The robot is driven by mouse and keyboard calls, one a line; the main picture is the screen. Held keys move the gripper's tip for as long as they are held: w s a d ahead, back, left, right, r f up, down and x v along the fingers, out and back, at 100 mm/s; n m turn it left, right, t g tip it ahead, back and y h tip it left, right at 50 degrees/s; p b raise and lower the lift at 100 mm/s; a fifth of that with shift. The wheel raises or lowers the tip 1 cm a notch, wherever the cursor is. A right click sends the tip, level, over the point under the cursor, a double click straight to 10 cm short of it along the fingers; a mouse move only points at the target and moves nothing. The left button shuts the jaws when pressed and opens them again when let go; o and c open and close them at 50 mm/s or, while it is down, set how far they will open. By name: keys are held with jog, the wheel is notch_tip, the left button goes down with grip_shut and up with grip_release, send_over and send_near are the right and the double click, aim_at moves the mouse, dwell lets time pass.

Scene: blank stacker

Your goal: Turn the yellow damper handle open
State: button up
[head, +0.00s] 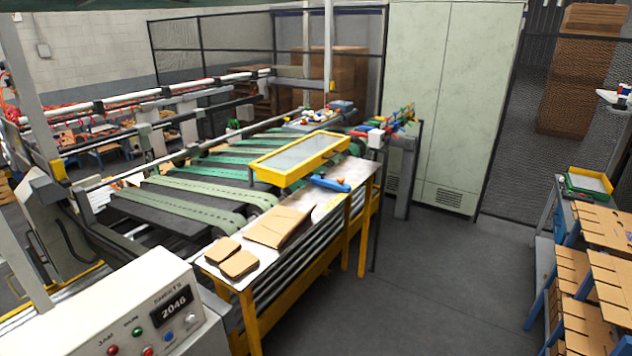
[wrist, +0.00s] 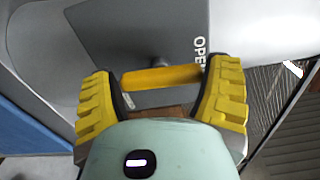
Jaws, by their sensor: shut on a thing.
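The yellow damper handle (wrist: 160,77) shows in the wrist view as a short yellow bar on a grey panel, lying nearly level between the fingers. My gripper (wrist: 164,88) is shut on it, with one yellow ribbed finger at each end of the bar. The word "OPEN" (wrist: 200,54) is printed on the panel above the right finger, partly hidden by it. I cannot make out the handle or my gripper in the head view.
In the head view, a belt conveyor (head: 190,195) runs beside a side table (head: 222,277) with cardboard pieces. A control box (head: 150,310) reads 2046 at the lower left. A tall pale cabinet (head: 445,100) stands behind. The grey floor (head: 450,290) at centre right is clear.

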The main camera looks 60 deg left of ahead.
jog(key=shift+n, duration=0.6)
jog(key=o, duration=1)
jog(key=v, duration=1.2)
